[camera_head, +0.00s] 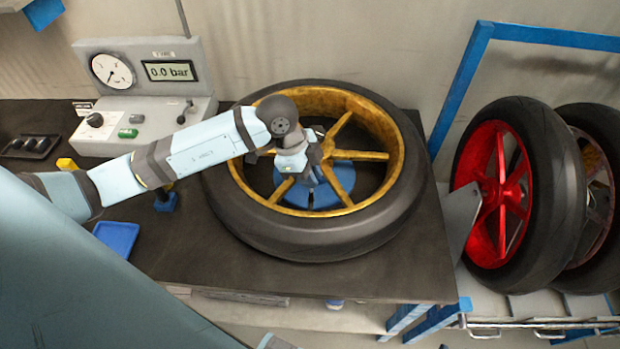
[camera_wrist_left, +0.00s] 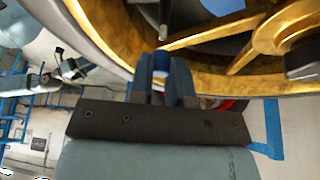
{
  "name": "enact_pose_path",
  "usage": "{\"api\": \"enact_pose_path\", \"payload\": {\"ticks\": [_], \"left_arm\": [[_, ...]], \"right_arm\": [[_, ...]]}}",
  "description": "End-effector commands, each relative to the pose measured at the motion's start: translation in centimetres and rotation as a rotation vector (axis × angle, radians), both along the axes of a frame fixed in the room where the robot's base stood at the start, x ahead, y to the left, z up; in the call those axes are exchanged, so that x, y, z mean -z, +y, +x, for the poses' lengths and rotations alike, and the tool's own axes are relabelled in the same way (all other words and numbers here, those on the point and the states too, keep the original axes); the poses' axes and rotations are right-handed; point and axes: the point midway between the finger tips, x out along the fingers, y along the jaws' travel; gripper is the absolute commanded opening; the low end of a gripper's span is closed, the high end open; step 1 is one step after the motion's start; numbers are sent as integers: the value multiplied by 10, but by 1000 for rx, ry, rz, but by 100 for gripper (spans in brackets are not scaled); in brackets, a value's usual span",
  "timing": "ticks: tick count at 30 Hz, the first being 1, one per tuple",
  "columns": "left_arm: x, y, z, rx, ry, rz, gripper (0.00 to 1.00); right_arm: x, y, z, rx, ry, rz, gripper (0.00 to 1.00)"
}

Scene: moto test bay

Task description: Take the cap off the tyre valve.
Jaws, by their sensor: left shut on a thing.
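The wheel, a black tyre (camera_head: 320,241) on a gold rim (camera_head: 400,160), lies flat on the bench over a blue support (camera_head: 331,190). My left gripper (camera_head: 318,172) reaches in over the rim from the left, near the hub. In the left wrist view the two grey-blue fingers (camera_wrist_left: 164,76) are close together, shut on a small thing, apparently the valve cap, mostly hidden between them. The valve stem (camera_wrist_left: 163,31) shows just above the fingertips, its pale end bare and a little apart from them. No fingers of my right gripper can be made out.
A pressure gauge unit (camera_head: 140,105) reading 0.0 bar stands at the back left. A blue tray (camera_head: 117,238) lies on the bench (camera_head: 190,262) at the front left. A rack (camera_head: 465,90) with a red-rimmed wheel (camera_head: 500,190) stands at the right. The bench front is clear.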

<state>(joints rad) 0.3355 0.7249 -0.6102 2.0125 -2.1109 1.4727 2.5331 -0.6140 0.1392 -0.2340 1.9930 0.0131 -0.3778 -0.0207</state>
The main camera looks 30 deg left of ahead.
Motion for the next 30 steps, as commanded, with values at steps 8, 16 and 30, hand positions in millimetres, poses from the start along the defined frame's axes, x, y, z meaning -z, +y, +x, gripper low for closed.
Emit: {"api": "enact_pose_path", "payload": {"ticks": [8,16,30], "left_arm": [[-68,0,1,2,-10,0,0],[-142,0,1,0,-7,0,0],[-184,0,0,0,-1,0,0]], "right_arm": [[3,0,0,-1,0,-1,43],[4,0,0,-1,0,1,43],[4,1,0,-1,-1,1,43]]}}
